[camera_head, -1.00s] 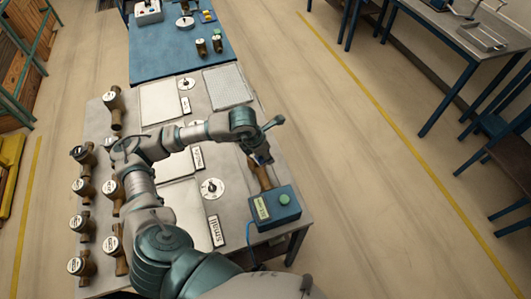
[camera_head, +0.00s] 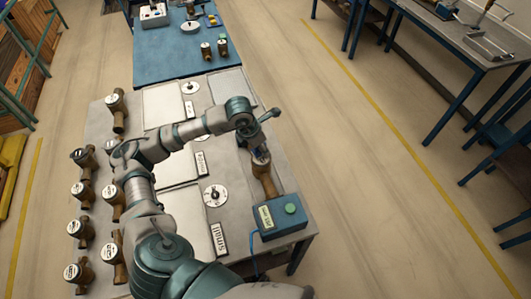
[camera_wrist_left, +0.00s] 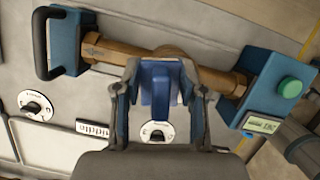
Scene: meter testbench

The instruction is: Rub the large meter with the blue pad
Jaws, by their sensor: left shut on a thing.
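My left gripper (camera_head: 260,155) is shut on the blue pad (camera_wrist_left: 160,85), which stands upright between the two fingers in the left wrist view. The large meter is a brass body (camera_head: 266,181) lying along the right side of the bench; it also shows in the left wrist view (camera_wrist_left: 215,76), held between two blue end blocks. The gripper and pad are over the middle of the meter and hide part of it, including its face. I cannot tell whether the pad touches it. My right gripper is not in view.
A blue box with a green button (camera_head: 280,216) stands at the meter's near end. A blue block with a black handle (camera_wrist_left: 65,42) is at the other end. Several brass meters (camera_head: 84,194) stand along the bench's left side. Grey plates and white dials (camera_head: 215,195) lie mid-bench.

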